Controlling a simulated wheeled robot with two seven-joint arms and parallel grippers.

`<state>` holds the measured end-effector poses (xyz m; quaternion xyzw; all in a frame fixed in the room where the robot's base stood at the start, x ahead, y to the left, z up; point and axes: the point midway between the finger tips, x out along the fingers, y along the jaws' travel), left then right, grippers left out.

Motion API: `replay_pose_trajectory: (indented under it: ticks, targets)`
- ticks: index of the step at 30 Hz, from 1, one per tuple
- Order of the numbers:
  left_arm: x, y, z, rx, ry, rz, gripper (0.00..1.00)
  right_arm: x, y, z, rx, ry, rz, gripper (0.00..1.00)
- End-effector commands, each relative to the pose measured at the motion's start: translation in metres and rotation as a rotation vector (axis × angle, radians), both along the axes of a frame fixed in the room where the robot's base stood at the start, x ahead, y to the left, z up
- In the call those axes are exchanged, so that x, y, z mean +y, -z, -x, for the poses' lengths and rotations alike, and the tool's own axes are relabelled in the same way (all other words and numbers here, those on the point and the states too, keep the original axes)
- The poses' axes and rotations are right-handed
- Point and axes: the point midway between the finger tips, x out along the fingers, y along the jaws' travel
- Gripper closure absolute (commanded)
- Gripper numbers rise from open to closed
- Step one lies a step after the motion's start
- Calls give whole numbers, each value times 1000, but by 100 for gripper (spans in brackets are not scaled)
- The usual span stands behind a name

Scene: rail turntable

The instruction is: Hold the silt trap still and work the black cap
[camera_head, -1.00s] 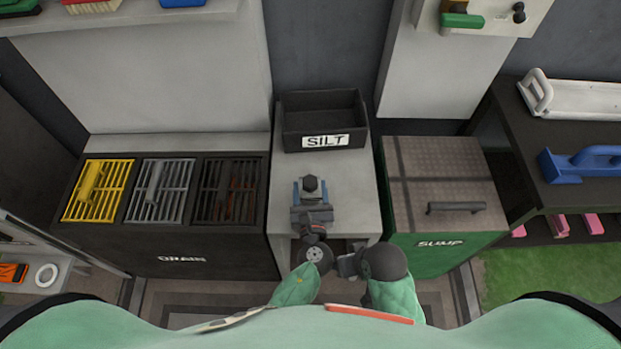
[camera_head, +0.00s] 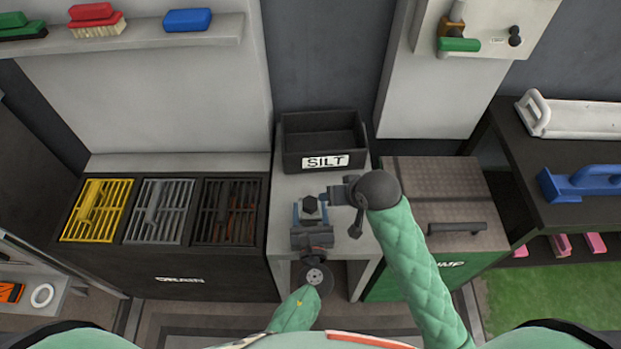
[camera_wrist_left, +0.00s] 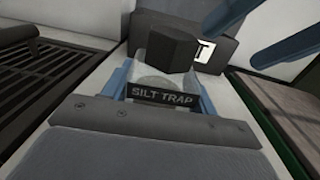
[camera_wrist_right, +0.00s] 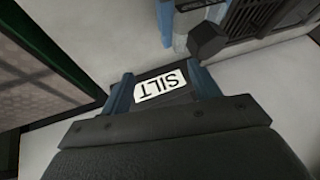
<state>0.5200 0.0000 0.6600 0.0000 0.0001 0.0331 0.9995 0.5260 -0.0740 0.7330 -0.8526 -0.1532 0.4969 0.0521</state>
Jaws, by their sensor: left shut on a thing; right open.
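The silt trap, a small clear body with a dark "SILT TRAP" label (camera_wrist_left: 162,98), stands on the pale counter. My left gripper (camera_head: 311,218) is shut on it from the front, with one blue finger on each side in the left wrist view. The black cap (camera_head: 310,204), faceted, sits on top of the trap; it also shows in the left wrist view (camera_wrist_left: 172,50). My right gripper (camera_head: 327,195) is open and empty, just right of the cap and apart from it. In the right wrist view the cap (camera_wrist_right: 207,40) is outside its fingers, at the upper right.
A black SILT bin (camera_head: 291,158) stands behind the trap. The drain unit with yellow, grey and dark grates (camera_head: 164,212) is at left. The sump lid (camera_head: 440,195) with its handle is at right. Bare counter (camera_head: 350,172) lies between trap and bin.

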Motion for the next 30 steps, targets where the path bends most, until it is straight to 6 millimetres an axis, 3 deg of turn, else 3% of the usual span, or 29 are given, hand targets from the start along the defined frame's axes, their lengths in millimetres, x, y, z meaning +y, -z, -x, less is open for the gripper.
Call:
replay_pose_trajectory:
  ticks: [5,15,30]
  targets:
    - [0,0,0,1,0,0,83,31,-26,-8,24,-26,-39,38]
    - [0,0,0,1,0,0,83,78,-62,-5,106,-65,-63,38]
    - [0,0,0,1,0,0,83,105,-93,11,236,-63,26,38]
